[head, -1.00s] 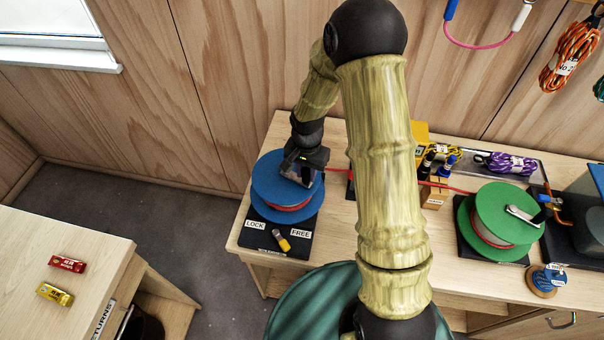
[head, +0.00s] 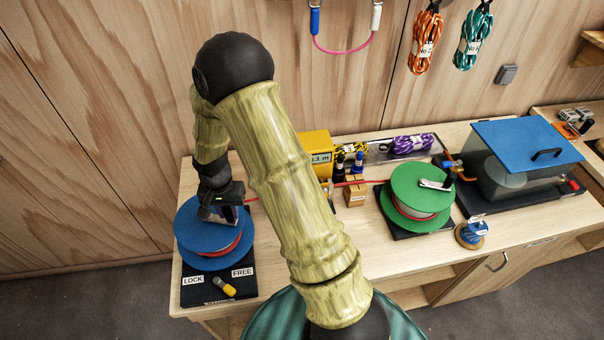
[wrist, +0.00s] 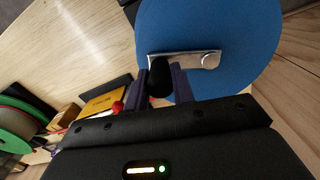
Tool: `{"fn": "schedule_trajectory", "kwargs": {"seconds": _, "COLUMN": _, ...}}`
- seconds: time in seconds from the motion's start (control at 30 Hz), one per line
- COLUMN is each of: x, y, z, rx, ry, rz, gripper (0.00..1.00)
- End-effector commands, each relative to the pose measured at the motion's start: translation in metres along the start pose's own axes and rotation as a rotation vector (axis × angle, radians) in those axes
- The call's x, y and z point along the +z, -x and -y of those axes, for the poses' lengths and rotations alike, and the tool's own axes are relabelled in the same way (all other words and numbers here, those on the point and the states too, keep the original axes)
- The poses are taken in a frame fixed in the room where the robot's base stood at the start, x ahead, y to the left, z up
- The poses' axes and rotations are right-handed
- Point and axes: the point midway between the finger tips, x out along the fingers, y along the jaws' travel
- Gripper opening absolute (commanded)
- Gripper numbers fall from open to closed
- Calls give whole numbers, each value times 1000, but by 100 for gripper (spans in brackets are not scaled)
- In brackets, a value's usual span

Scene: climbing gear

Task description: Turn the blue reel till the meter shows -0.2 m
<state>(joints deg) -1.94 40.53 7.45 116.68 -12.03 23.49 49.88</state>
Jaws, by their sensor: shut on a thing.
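The blue reel (head: 196,240) stands on a black base at the left end of the bench, with red cord on it. In the wrist view its silver crank (wrist: 190,60) carries a black knob (wrist: 160,77). My gripper (head: 222,214) is over the reel's top, its fingers (wrist: 159,88) shut on the knob. The yellow meter (head: 312,142) stands at the back of the bench. Its display (head: 321,157) ends in ".1 m"; my arm hides its left part, so the sign cannot be read.
A yellow-tipped lever (head: 224,286) sits between LOCK and FREE labels on the reel's base. The red cord (head: 358,183) runs toward a green reel (head: 408,188) with its own crank. Small bottles and a wooden block (head: 355,193) stand between. A blue-lidded clear box (head: 525,150) is at right.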

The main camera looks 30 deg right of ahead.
Motion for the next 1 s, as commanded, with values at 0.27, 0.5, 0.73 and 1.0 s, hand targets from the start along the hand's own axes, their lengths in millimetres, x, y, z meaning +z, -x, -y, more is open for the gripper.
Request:
{"fn": "schedule_trajectory", "kwargs": {"seconds": 0.27, "x": 0, "y": -1, "z": 0, "rx": 1, "ry": 0, "rz": 1, "gripper": 3}}
{"fn": "schedule_trajectory", "kwargs": {"seconds": 0.5, "x": 0, "y": -1, "z": 0, "rx": 1, "ry": 0, "rz": 1, "gripper": 40}}
{"fn": "schedule_trajectory", "kwargs": {"seconds": 0.73, "x": 0, "y": 0, "z": 0, "rx": 1, "ry": 0, "rz": 1, "gripper": 50}}
{"fn": "schedule_trajectory", "kwargs": {"seconds": 1.0, "x": 0, "y": 7, "z": 0, "rx": -1, "ry": -1, "rz": -1, "gripper": 50}}
